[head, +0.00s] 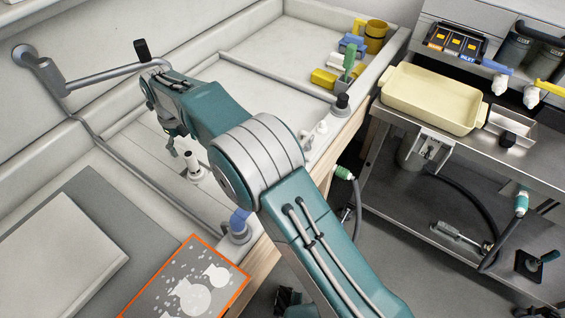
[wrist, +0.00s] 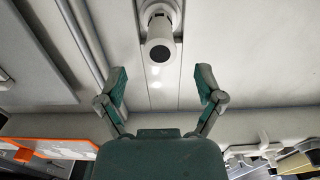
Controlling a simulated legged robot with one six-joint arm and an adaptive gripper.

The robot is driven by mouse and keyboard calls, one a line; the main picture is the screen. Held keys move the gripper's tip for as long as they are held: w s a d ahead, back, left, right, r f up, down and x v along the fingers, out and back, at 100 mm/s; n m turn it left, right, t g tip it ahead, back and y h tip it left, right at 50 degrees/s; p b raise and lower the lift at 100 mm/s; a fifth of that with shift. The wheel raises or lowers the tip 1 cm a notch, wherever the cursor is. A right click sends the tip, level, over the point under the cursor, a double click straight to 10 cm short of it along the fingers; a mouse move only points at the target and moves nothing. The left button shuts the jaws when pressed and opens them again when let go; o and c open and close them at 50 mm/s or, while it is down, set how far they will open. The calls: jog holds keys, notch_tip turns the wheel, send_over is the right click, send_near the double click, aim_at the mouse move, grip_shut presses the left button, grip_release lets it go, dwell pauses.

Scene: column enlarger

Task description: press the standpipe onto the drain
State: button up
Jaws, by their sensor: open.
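The standpipe (head: 193,166) is a short white tube with a dark open top, standing about upright in the sink beside my arm. In the wrist view the standpipe (wrist: 160,42) is ahead of my fingers, between their lines. A round pale collar (wrist: 160,11) shows around its foot, at what looks like the drain; I cannot tell how deep it sits. My gripper (wrist: 161,78) is open and empty, its two green fingers spread wide and apart from the tube. In the head view my gripper (head: 174,140) is above and left of the standpipe, partly hidden by my arm.
A grey swing spout (head: 110,75) crosses the sink behind my gripper. A dark-topped fitting (head: 342,103) and a blue-topped one (head: 239,224) stand on the front rim. An orange-edged board (head: 185,280) lies at the front. A steel cart (head: 470,150) with a cream tray (head: 432,98) stands right.

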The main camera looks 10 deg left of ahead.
jog(key=shift+r, duration=1.25)
notch_tip(320, 180, up, 12)
dwell(0.3)
